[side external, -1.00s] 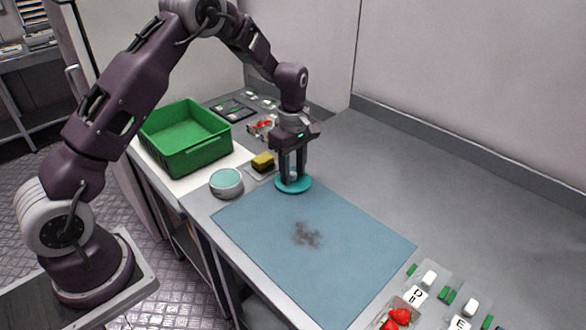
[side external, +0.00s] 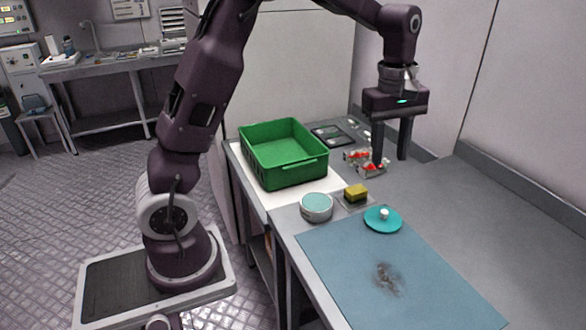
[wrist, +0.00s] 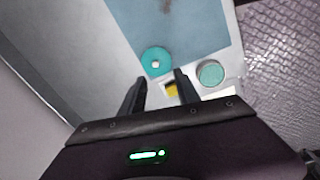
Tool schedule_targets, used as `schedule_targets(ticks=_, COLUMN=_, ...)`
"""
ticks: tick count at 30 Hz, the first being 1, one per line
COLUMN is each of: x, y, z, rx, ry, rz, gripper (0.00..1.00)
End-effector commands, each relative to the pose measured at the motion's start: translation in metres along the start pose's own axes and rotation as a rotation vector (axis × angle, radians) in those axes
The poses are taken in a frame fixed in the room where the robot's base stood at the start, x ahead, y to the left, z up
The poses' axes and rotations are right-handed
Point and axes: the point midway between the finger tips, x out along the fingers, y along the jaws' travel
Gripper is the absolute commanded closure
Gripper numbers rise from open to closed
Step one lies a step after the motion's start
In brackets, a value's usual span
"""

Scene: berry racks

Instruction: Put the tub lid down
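The tub lid (side external: 376,222) is a flat teal disc with a small white knob. It lies on the counter at the far edge of the blue mat (side external: 340,262). It also shows in the wrist view (wrist: 148,56). My gripper (side external: 390,162) is open and empty, raised well above the counter, up and behind the lid in the side view. In the wrist view my two fingers (wrist: 158,78) are apart with nothing between them. A round tub (side external: 316,212) with a pale teal top stands left of the lid.
A yellow sponge (side external: 356,191) sits on a small tray between tub and lid. A green crate (side external: 318,172) stands at the back left. Packs with red berries (side external: 362,160) lie behind the sponge. The mat has a dark smudge (side external: 387,278). The counter right of the mat is clear.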

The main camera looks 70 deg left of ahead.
Motion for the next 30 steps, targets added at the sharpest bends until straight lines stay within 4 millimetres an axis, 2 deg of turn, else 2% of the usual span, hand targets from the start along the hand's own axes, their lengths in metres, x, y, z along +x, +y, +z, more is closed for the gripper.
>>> schedule_targets(ticks=1, x=-0.030, y=-0.022, z=0.015, rx=0.121, ry=0.005, rz=0.051, gripper=0.61)
schedule_targets(ticks=3, x=-0.062, y=-0.059, z=0.037, rx=0.330, ry=0.028, rz=0.114, gripper=0.61)
schedule_targets(ticks=5, x=-0.082, y=-0.096, z=0.057, rx=0.519, ry=0.065, rz=0.164, gripper=0.61)
schedule_targets(ticks=6, x=-0.091, y=-0.121, z=0.069, rx=0.648, ry=0.098, rz=0.194, gripper=0.61)
schedule_targets(ticks=9, x=-0.095, y=-0.180, z=0.094, rx=0.943, ry=0.197, rz=0.242, gripper=0.61)
schedule_targets(ticks=12, x=-0.085, y=-0.221, z=0.108, rx=1.158, ry=0.288, rz=0.257, gripper=0.61)
schedule_targets(ticks=15, x=-0.076, y=-0.241, z=0.114, rx=1.276, ry=0.345, rz=0.257, gripper=0.61)
schedule_targets(ticks=17, x=-0.073, y=-0.246, z=0.115, rx=1.308, ry=0.360, rz=0.255, gripper=0.61)
schedule_targets(ticks=30, x=-0.072, y=-0.247, z=0.116, rx=1.316, ry=0.361, rz=0.253, gripper=0.61)
